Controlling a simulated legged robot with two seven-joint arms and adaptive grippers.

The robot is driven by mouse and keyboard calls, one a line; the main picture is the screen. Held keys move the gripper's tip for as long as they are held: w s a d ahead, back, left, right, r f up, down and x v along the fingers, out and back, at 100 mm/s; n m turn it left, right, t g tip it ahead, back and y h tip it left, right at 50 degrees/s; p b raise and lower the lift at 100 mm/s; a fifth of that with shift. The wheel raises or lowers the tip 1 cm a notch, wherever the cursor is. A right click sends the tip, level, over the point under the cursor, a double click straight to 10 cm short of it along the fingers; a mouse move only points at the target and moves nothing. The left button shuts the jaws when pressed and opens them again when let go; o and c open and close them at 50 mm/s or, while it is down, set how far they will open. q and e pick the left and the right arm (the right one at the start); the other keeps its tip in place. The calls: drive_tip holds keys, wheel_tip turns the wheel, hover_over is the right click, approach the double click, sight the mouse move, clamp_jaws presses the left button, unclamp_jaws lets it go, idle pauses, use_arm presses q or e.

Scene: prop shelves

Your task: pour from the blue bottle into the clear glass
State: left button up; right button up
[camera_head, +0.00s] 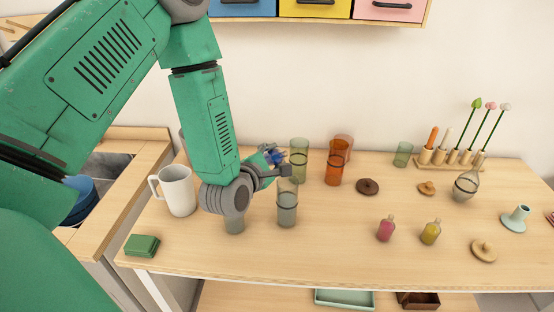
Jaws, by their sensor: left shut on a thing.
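My left gripper (284,168) is over the left half of the table, shut on a small blue thing (270,155) that looks like the blue bottle. Most of it is hidden by the fingers and wrist, so its tilt cannot be told. A clear greyish glass (287,207) stands upright on the table just below and in front of the gripper. Another clear greyish glass (235,225) stands to its left, partly hidden by my wrist. My right gripper is not in view.
A green glass (299,160) and an orange glass (335,164) stand close behind the gripper. A white mug (177,190) is at left, near a green box (142,245). Pink (386,229) and yellow (430,233) bottles stand at right. The table's front middle is clear.

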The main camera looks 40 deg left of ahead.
use_arm(q)
drive_tip(key=shift+a+f+m+t+y+b, duration=0.1)
drive_tip(key=shift+f+m+t+y+b, duration=0.3)
drive_tip(key=shift+m, duration=0.4)
drive_tip(key=shift+m+b, duration=0.3)
drive_tip(key=shift+b, duration=0.15)
drive_tip(key=shift+r, duration=0.2)
drive_tip(key=shift+a, duration=0.1)
drive_tip(key=shift+a+f, duration=0.1)
drive_tip(key=shift+a, duration=0.05)
drive_tip(key=shift+y, duration=0.3)
drive_tip(key=shift+m+b, duration=0.3)
drive_tip(key=shift+b, duration=0.05)
